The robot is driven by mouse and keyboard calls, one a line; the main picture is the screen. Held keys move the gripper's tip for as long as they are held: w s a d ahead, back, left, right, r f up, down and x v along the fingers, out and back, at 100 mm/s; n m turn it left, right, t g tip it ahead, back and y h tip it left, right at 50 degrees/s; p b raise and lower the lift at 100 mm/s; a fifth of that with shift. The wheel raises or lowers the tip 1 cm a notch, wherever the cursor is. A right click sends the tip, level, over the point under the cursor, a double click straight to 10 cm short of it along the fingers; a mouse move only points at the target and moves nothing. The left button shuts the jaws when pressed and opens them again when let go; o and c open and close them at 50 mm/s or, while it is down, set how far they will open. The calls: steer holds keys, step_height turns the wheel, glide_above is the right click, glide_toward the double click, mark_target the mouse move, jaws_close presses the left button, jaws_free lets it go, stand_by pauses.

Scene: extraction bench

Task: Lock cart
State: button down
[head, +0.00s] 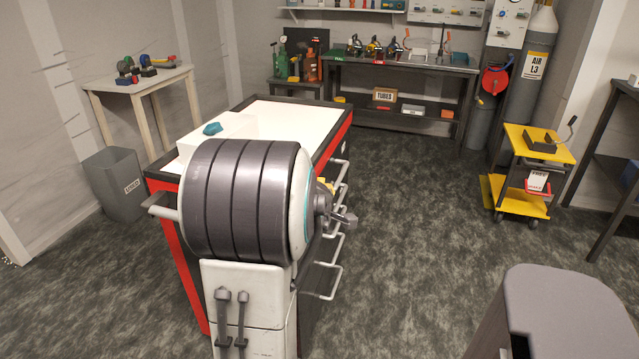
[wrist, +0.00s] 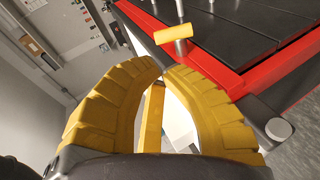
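The red cart (head: 344,128) with a white top and dark drawers with pale handles stands in the middle of the head view, partly hidden by my arm. In the wrist view its red edge (wrist: 215,62) and black panels fill the upper right. A short yellow cylinder (wrist: 174,33) on a thin stem shows beside that edge. My gripper (wrist: 164,68) has two yellow ribbed fingers, bowed, with tips almost meeting just below the cylinder and apart from it in the picture. A yellow bar (wrist: 152,118) shows between the fingers; I cannot tell whether they touch it. In the head view, my arm hides most of the gripper.
A yellow trolley (head: 541,143) stands at right. A grey bin (head: 116,185) and a wooden table (head: 140,88) are at left. A workbench (head: 400,65) runs along the back. Carpet (head: 410,190) is free right of the cart. A white box (head: 240,126) sits on it.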

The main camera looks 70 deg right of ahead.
steer(key=p+x, duration=0.1)
steer(key=x, duration=0.9)
steer(key=shift+a, duration=0.1)
steer(key=shift+w+a+r, duration=0.1)
